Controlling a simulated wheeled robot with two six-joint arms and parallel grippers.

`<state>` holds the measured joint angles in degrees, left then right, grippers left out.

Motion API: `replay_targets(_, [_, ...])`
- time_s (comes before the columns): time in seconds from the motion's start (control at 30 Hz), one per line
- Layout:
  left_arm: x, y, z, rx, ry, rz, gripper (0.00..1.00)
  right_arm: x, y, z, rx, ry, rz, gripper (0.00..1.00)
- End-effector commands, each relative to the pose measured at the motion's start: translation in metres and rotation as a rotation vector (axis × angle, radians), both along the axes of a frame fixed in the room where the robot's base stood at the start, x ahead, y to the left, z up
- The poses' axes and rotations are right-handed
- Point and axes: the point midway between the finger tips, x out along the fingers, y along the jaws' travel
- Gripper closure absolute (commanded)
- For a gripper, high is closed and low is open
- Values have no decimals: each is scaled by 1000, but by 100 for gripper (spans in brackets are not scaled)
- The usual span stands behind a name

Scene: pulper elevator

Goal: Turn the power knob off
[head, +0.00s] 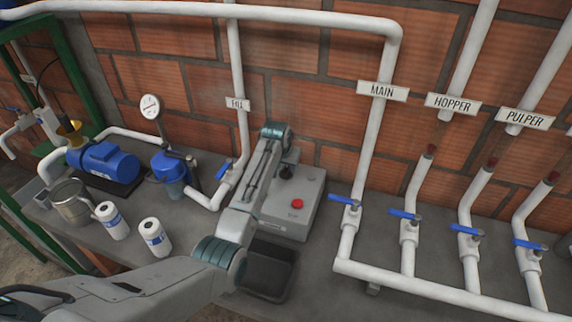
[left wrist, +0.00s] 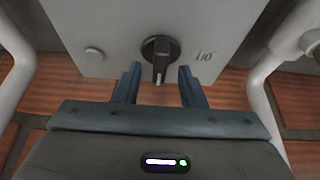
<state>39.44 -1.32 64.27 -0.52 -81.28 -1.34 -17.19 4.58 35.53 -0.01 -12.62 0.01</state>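The power knob (left wrist: 160,48) is black and round with a pale pointer bar, on the face of a grey control box (left wrist: 110,20). In the left wrist view the pointer runs toward the bottom of the picture. My left gripper (left wrist: 159,68) is open, with one dark finger on each side of the knob's pointer end; I cannot tell whether either touches it. In the head view my left gripper (head: 290,157) is over the back of the control box (head: 311,192), partly hidden by my arm. My right gripper is not in view.
A red button (head: 297,203) is on the box's front part. A dark tray (head: 268,270) lies before the box. White pipes with blue-handled valves (head: 345,202) stand close to the right.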

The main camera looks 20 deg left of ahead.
Motion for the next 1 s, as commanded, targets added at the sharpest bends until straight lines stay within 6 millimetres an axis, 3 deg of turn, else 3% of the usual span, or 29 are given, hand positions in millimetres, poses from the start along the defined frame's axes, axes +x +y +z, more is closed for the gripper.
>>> replay_targets(0.2, [6, 0, -14, 0, -1, 0, 64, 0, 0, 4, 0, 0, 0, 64])
replay_targets(0.5, [7, 0, -16, 0, -1, 0, 64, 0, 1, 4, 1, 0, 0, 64])
replay_targets(0.7, [7, 0, -16, 0, -1, 0, 100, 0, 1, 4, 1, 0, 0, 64])
replay_targets(1.0, [7, 0, -15, 1, -1, 18, 100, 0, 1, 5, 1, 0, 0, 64])
